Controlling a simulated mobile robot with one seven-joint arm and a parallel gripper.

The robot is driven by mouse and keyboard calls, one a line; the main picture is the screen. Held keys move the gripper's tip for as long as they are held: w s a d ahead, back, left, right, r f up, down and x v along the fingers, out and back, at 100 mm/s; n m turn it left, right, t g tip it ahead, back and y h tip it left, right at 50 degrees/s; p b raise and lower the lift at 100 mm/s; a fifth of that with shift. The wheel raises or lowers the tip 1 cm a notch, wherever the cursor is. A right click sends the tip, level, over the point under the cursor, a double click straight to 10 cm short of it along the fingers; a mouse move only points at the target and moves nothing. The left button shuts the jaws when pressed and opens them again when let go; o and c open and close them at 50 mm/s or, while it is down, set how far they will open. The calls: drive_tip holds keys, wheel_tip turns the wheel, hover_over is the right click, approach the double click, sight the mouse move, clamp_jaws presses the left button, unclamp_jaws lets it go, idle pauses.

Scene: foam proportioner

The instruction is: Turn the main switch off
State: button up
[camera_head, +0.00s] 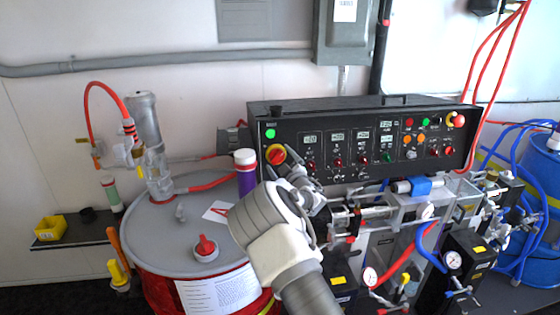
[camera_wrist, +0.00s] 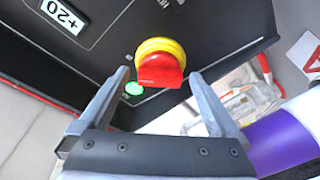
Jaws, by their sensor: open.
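The main switch (camera_head: 276,154) is a red knob on a yellow ring at the left end of the black control panel (camera_head: 350,145). In the wrist view the red and yellow switch (camera_wrist: 160,65) sits between and just beyond the two fingertips. My gripper (camera_wrist: 158,82) is open, with one finger on each side of the knob. I see no clear contact. In the head view my gripper (camera_head: 290,166) is at the panel's left end, partly hidden by my wrist. A green light (camera_head: 270,133) glows on the panel near the switch, and it shows in the wrist view (camera_wrist: 134,89).
A purple bottle with a white cap (camera_head: 245,172) stands close left of my wrist on the grey drum lid (camera_head: 150,255). Pipework and gauges (camera_head: 370,275) crowd the area below the panel.

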drive_tip(key=c, duration=1.4)
drive_tip(key=shift+o, duration=0.2)
